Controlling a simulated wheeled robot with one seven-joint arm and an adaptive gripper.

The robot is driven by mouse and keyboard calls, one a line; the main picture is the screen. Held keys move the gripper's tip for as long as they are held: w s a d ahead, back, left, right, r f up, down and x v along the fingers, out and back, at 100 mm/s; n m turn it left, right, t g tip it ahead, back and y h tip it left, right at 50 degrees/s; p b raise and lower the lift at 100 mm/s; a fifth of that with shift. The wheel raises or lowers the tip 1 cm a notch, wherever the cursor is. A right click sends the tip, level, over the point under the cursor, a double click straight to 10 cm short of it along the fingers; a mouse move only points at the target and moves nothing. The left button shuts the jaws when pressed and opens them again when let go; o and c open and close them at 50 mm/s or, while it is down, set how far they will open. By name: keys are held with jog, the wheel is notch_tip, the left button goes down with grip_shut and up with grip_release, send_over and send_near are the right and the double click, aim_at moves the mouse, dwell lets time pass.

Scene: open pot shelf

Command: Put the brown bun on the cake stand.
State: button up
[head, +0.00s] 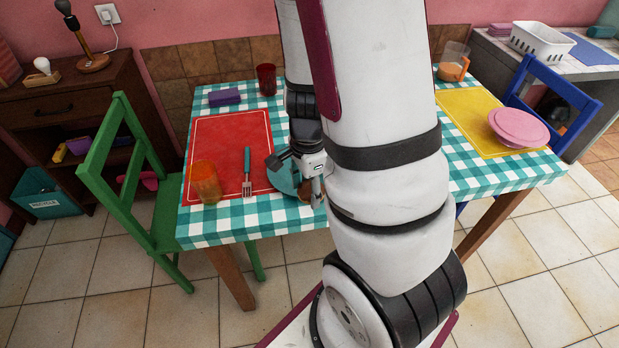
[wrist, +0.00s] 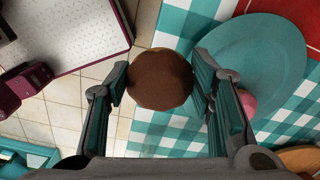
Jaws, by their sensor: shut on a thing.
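The brown bun (wrist: 160,80) is round and sits between the two fingers of my gripper (wrist: 162,88) in the wrist view. My gripper is shut on it, at the table's near edge. In the head view my gripper (head: 312,185) is beside the teal plate, and a little of the bun (head: 304,193) shows behind the fingers. I cannot tell how high the bun is above the table. The pink cake stand (head: 520,127), with a round flat top, stands on the yellow mat at the table's right end, well right of my gripper.
The teal plate (wrist: 265,60) lies close beside my gripper, with a pink thing (wrist: 247,103) on or near it. A red mat (head: 225,140), fork (head: 247,175), orange cup (head: 205,182) and red cup (head: 266,80) are left. A jug (head: 453,62) stands behind the yellow mat (head: 468,118).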

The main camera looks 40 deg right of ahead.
jog(key=shift+s+a+r+p, duration=0.15)
jog(key=shift+s+p, duration=0.35)
jog(key=shift+p, duration=0.5)
jog(key=shift+s+a+f+p, duration=0.15)
jog(key=shift+s+p, duration=0.35)
jog(key=shift+p, duration=0.5)
